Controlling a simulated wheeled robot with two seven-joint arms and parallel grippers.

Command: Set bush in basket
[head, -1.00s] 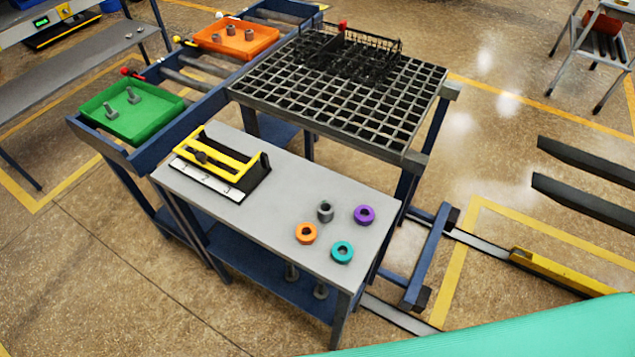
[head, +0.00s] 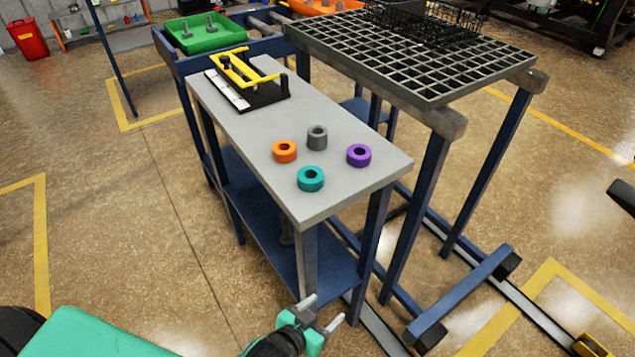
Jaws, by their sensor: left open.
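A grey hollow bush (head: 317,137) stands upright on the grey table (head: 235,122), among an orange ring (head: 285,151), a teal ring (head: 310,178) and a purple ring (head: 359,155). The black wire basket (head: 425,22) sits on the dark grid-topped stand (head: 440,70) at the back right, partly cut off by the top edge. My left gripper (head: 322,313) is open and empty, low in front of the table's near end and well apart from the bush. My right gripper is not in view.
A yellow and black fixture (head: 247,80) stands at the table's far left end. Behind it, a green tray (head: 197,33) holds grey bolts, and an orange tray (head: 325,5) is further right. A lower blue shelf (head: 262,215) lies under the tabletop.

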